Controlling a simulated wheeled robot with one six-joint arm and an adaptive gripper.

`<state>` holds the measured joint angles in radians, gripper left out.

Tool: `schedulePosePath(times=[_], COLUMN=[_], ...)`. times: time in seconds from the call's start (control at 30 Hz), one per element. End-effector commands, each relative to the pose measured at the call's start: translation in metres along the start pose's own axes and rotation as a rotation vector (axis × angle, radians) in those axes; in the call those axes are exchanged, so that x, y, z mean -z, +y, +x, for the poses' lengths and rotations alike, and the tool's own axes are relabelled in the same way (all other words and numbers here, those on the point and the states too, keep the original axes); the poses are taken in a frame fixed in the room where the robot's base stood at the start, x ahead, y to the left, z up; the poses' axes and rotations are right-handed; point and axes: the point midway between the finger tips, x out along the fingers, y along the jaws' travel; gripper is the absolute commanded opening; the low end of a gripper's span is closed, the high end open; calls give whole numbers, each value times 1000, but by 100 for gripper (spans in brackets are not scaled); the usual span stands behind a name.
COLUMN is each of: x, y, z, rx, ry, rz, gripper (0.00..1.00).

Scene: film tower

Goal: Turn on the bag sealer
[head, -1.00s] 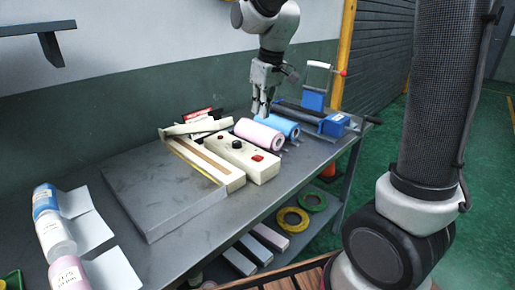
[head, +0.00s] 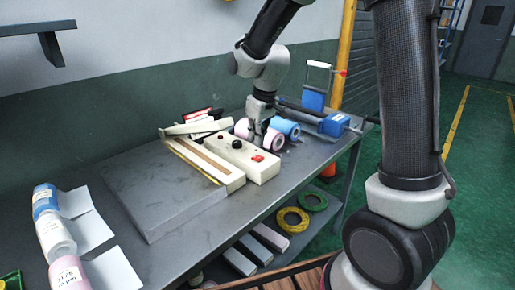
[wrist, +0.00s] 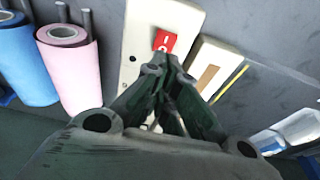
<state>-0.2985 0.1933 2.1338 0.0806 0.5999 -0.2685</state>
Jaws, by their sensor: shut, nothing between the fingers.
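The bag sealer (head: 200,162) is a cream unit on the grey bench, with a long sealing bar and a control box (head: 238,160). The box carries a black knob (head: 237,144) and a red rocker switch (head: 258,158) at its near right end. In the wrist view the red switch (wrist: 165,41) shows white I and O marks, its lower part partly hidden by my fingers. My gripper (head: 257,141) is shut and empty, pointing down above the box close to the switch. In the wrist view my gripper (wrist: 163,72) overlaps the switch's lower edge; I cannot tell whether they touch.
Pink (head: 277,141) and blue (head: 288,128) rolls lie behind the box, beside a blue-ended device (head: 335,124). A grey slab (head: 150,195) lies left of the sealer. Tape rolls (head: 292,220) sit on the lower shelf.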

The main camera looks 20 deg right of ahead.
Motion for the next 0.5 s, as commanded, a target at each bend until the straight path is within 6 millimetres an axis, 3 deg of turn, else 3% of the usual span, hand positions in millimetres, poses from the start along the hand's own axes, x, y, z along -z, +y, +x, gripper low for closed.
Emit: schedulePosePath(times=[0.2,0.5], x=[-11,-15], y=[0,0], z=[28,36], rx=[0,0], ry=[-1,1], rz=[-1,-1], gripper=[0,0])
